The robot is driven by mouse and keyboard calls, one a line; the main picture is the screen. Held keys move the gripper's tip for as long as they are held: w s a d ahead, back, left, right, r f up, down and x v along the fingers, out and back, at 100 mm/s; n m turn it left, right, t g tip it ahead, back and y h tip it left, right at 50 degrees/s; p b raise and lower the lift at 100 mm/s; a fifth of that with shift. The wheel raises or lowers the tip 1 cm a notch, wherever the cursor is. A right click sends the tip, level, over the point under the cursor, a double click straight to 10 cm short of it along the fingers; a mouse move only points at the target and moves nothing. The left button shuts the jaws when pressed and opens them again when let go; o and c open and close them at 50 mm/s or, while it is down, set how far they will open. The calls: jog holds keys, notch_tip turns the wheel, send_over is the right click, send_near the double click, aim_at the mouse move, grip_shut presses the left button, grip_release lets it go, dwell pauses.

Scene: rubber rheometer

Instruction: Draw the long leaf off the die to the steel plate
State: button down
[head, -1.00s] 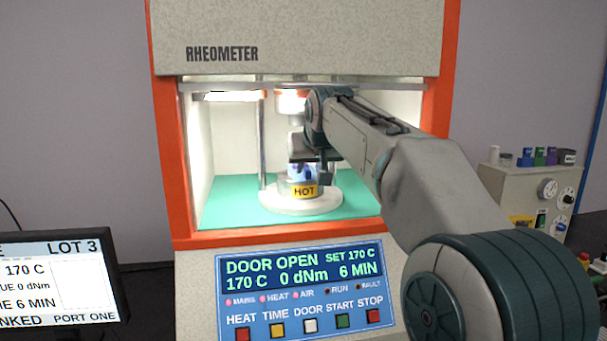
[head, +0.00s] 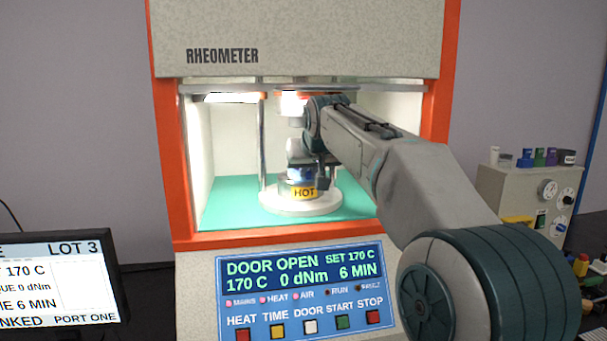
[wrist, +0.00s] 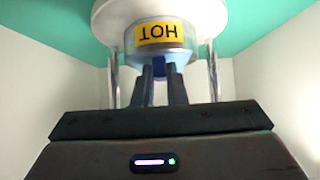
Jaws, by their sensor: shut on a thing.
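The die (head: 302,191) with a yellow HOT label sits on a round pale base inside the open rheometer. A blue film (head: 297,173) shows at its top, partly hidden by my gripper; I take it to be the long leaf. My gripper (head: 322,182) is at the die's top, at its right side in the head view. In the wrist view my gripper's dark fingers (wrist: 160,72) are close together and reach to the die (wrist: 158,38). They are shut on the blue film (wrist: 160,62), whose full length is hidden. I cannot make out the steel plate.
The chamber has a teal floor (head: 232,200) and steel posts (head: 262,145) beside the die, with an upper part (head: 290,103) above. The orange frame (head: 176,165) bounds the opening. A beige cabinet (head: 520,195) stands at right and a monitor (head: 60,280) at left.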

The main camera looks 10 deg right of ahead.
jog(key=shift+r+p, duration=0.3)
jog(key=shift+r, duration=0.15)
jog(key=shift+r, duration=0.15)
jog(key=shift+r+p, duration=0.45)
jog(key=shift+p, duration=0.15)
jog(key=shift+s+f+b, duration=0.1)
jog(key=shift+s+b, duration=0.95)
jog(key=shift+s, duration=0.35)
jog(key=s+b, duration=0.7)
jog(key=s, duration=1)
jog(key=shift+s+b, duration=0.15)
jog(key=shift+b, duration=0.2)
jog(key=shift+a, duration=0.1)
